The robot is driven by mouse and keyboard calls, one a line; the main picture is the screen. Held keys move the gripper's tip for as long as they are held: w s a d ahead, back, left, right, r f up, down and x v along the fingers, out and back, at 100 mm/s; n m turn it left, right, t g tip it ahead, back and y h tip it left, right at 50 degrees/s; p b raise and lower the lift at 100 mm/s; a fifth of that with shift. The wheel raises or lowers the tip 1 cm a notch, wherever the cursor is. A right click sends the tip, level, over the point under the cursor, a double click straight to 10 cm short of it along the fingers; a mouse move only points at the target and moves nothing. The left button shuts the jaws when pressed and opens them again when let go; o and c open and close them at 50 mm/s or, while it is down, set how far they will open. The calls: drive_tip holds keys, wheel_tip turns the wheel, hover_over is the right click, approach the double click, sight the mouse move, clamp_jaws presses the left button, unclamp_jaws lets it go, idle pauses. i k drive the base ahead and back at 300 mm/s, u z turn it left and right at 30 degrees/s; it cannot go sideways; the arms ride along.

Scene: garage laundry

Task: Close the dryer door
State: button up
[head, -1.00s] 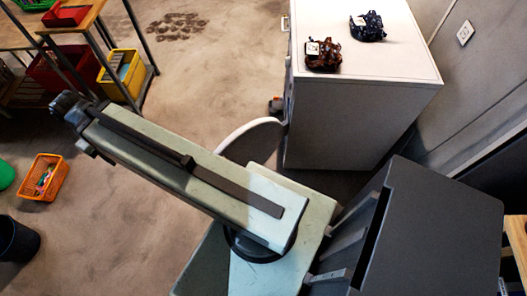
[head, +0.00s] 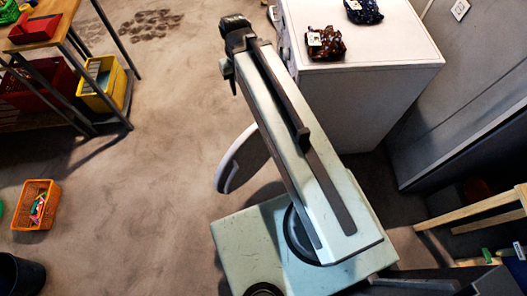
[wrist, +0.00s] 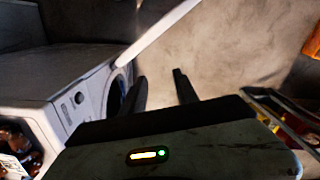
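The white dryer (head: 365,95) stands at the upper right of the head view, and its front with a round opening shows at the left of the wrist view (wrist: 82,98). Its round door (head: 240,160) stands open, swung out from the front and partly hidden behind my arm. In the wrist view the door (wrist: 165,28) is a pale slanting edge beyond the fingers. My gripper (wrist: 159,76) is open, with a gap between its two dark fingers and only floor seen through it. The fingers look apart from the door.
Two small patterned bundles, brown (head: 325,43) and dark blue (head: 362,11), lie on the dryer top. An orange basket (head: 36,205) and a dark bin (head: 18,275) are on the floor at left. A wooden stool (head: 480,208) stands at right. Floor left of the door is clear.

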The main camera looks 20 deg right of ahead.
sight(249, 153)
drive_tip(key=u, duration=2.9)
drive_tip(key=i, duration=2.05)
drive_tip(key=z, duration=2.8)
